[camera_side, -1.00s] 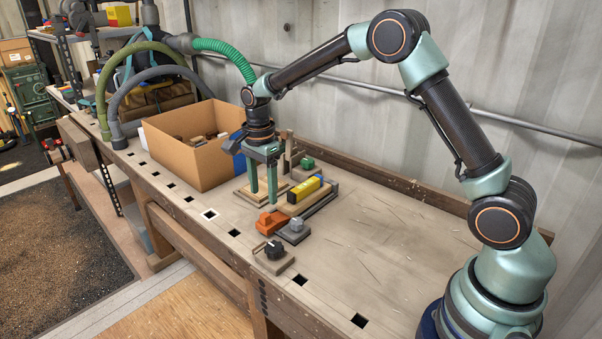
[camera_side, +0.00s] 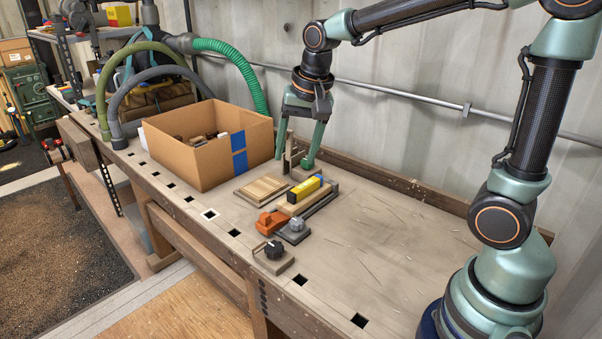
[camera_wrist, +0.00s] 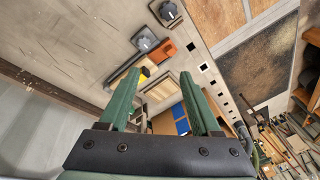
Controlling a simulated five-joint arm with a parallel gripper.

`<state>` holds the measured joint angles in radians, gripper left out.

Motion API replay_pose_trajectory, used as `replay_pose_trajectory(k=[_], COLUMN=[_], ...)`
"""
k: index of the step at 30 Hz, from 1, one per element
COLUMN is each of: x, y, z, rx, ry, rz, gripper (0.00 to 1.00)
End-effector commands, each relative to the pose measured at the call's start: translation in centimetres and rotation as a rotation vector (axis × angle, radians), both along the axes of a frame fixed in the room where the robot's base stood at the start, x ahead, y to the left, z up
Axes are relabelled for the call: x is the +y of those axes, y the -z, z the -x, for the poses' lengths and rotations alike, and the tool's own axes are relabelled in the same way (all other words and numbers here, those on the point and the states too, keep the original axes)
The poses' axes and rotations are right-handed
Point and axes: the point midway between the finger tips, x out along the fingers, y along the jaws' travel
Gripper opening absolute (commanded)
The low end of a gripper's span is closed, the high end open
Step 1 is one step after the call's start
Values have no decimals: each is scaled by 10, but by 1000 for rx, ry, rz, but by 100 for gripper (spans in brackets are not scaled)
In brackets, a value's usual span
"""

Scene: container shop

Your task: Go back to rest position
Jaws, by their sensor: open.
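My gripper (camera_side: 295,165) is open, its two green fingers pointing down over the back of the workbench (camera_side: 375,225) in the side view. One finger is in front of an upright wooden post, and I cannot tell whether the tips touch anything. In the wrist view my gripper (camera_wrist: 163,100) has its fingers wide apart with nothing held between them. A flat wooden block (camera_side: 263,190) lies on the bench, left of a yellow block (camera_side: 305,189). It also shows in the wrist view (camera_wrist: 160,90).
A cardboard box (camera_side: 200,165) with blue tape and several pieces inside stands left of my gripper. An orange tool (camera_side: 270,222), a grey knob (camera_side: 296,228) and a black knob (camera_side: 274,252) sit toward the front. The right of the bench is clear.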

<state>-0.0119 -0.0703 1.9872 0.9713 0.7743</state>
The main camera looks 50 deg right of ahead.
Motion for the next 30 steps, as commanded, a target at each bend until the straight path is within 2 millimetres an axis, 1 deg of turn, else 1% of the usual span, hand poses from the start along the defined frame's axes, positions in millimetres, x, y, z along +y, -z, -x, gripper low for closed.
replay_pose_trajectory(k=[1,6,12,15,21,30], x=[-1,-3,-4,-4,-5,-5], y=[-8,-20,-20,-18,-14,-14], z=[12,49,86,97,107,107], rx=[-31,-107,-183,-208,-228,-228], ry=[-65,-300,-546,-630,-709,-712], rz=[18,96,199,241,281,282], gripper=[64,64,64,64,64,64])
